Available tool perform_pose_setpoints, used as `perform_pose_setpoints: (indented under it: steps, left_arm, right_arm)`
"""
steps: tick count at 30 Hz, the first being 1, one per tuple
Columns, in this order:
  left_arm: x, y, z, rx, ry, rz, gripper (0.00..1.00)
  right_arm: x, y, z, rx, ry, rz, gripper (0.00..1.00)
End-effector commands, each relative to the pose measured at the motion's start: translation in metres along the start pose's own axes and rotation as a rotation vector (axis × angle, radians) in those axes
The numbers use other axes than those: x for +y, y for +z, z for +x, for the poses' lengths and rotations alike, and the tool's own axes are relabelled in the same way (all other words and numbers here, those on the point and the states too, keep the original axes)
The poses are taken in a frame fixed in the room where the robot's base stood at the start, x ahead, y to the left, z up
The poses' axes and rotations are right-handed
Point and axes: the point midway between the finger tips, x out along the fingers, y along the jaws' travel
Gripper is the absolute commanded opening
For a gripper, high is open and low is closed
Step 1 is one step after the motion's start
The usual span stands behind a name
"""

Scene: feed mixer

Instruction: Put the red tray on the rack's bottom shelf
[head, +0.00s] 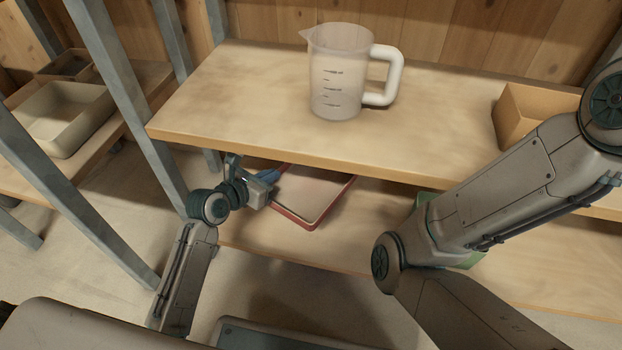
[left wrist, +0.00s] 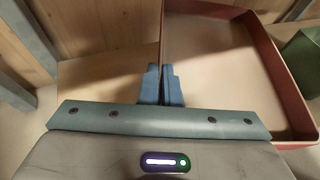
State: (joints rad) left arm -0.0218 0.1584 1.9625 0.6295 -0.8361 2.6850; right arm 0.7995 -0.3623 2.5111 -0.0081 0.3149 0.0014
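The red tray (head: 298,218) is a shallow tray with red walls and a pale floor. In the head view it is at the bottom shelf (head: 350,245), partly under the upper shelf, which hides its far part. I cannot tell whether it rests fully on the shelf. My left gripper (head: 270,178) is at the tray's left wall. In the left wrist view the fingers (left wrist: 161,86) are close together with the wall of the tray (left wrist: 283,75) between them, so the gripper is shut on it. My right gripper is out of view.
The upper shelf (head: 230,110) carries a clear measuring jug (head: 337,85) and a tan box (head: 520,118). A green container (head: 425,198) stands on the bottom shelf, partly behind my right arm. A grey rack post (head: 135,110) rises left of my left gripper. Beige bins (head: 62,125) sit far left.

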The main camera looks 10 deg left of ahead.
Motion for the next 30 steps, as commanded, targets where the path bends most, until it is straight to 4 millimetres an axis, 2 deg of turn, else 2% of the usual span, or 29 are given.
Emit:
perform_pose_setpoints:
  steps: [5, 12, 19, 25, 30]
  left_arm:
    - [0.000, -0.018, 0.008, 0.000, 0.000, -0.001, 0.00]
    - [0.000, -0.055, 0.022, -0.001, 0.000, -0.001, 0.00]
    - [0.000, -0.067, 0.027, -0.001, 0.000, -0.001, 0.00]
    - [0.001, -0.091, 0.037, -0.001, 0.001, -0.002, 0.00]
    - [0.001, -0.092, 0.038, -0.002, 0.001, -0.001, 0.00]
  right_arm:
    - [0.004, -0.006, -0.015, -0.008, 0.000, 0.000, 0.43]
    - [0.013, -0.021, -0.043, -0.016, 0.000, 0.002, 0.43]
    - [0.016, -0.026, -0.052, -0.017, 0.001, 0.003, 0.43]
    - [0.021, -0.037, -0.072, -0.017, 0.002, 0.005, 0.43]
    - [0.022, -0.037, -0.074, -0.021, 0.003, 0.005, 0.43]
